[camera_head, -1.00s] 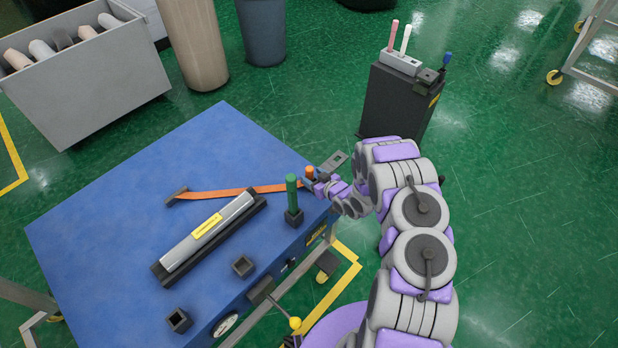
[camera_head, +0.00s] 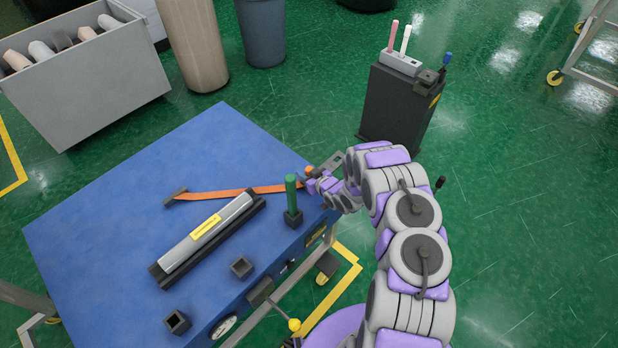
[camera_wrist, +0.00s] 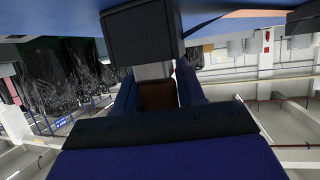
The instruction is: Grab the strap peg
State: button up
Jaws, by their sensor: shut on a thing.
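The strap peg shows as a small orange top (camera_head: 309,170) at the right corner of the blue table, at the right end of an orange strap (camera_head: 235,193). My gripper (camera_head: 309,180) is at this peg, its fingers largely hidden behind my wrist in the head view. In the wrist view my gripper (camera_wrist: 157,92) is shut on the brownish-orange peg (camera_wrist: 157,98), which sits between the two fingers. A dark block (camera_wrist: 142,32) with a light grey collar lies just beyond the peg. The strap's left end meets a dark bracket (camera_head: 175,195) on the table.
A green peg (camera_head: 291,193) stands in a dark socket close left of my gripper. A silver roll (camera_head: 207,231) lies in a black cradle on the blue table (camera_head: 110,190). Two empty sockets (camera_head: 242,267) sit near the front edge. A black cabinet (camera_head: 402,105) stands behind.

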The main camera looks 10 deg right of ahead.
jog(key=c, duration=0.5)
jog(key=shift+o, duration=0.2)
jog(key=shift+r, duration=0.15)
